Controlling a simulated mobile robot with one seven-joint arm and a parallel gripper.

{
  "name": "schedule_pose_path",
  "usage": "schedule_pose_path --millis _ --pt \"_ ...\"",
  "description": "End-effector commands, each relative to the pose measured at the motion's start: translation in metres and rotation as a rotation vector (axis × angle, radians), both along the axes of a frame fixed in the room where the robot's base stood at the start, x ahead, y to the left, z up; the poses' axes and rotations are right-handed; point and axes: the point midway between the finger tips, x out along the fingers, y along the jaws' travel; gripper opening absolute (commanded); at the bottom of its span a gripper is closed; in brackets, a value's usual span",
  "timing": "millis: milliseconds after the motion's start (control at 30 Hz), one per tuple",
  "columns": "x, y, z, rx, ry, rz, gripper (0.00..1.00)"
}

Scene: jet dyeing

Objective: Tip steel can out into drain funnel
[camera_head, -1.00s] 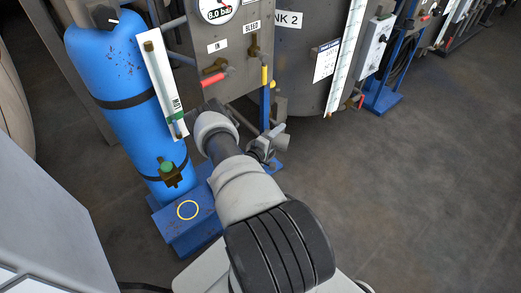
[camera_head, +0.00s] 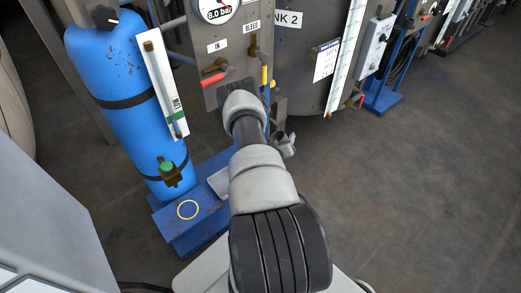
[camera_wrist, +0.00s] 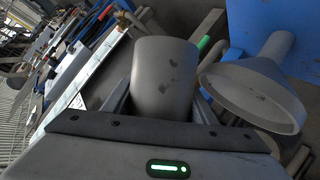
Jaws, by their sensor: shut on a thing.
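The steel can (camera_wrist: 166,78) is a plain grey cylinder with a few dark specks, in the middle of the wrist view. My gripper (camera_wrist: 163,103) is shut on it, with one finger on each side. The can's inside is not visible. A grey drain funnel (camera_wrist: 256,92) with a wide mouth and a narrow spout is just right of the can in the wrist view, apart from it in the picture. In the head view my arm hides most of the gripper area, and I cannot clearly make out the can or funnel there.
A blue cylinder (camera_head: 128,95) stands at the left on a blue base (camera_head: 187,232). Behind my arm is a grey panel with a gauge (camera_head: 216,8) and a red-handled valve (camera_head: 212,80). The tank (camera_head: 305,75) stands beside it. The floor (camera_head: 420,190) at the right is clear.

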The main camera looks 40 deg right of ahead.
Motion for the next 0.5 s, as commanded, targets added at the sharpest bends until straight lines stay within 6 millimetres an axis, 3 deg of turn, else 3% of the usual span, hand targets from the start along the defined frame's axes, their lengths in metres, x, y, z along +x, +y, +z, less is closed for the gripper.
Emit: schedule_pose_path --millis 500 --pt "-0.024 -0.014 -0.022 0.247 -0.411 -0.002 0.23"
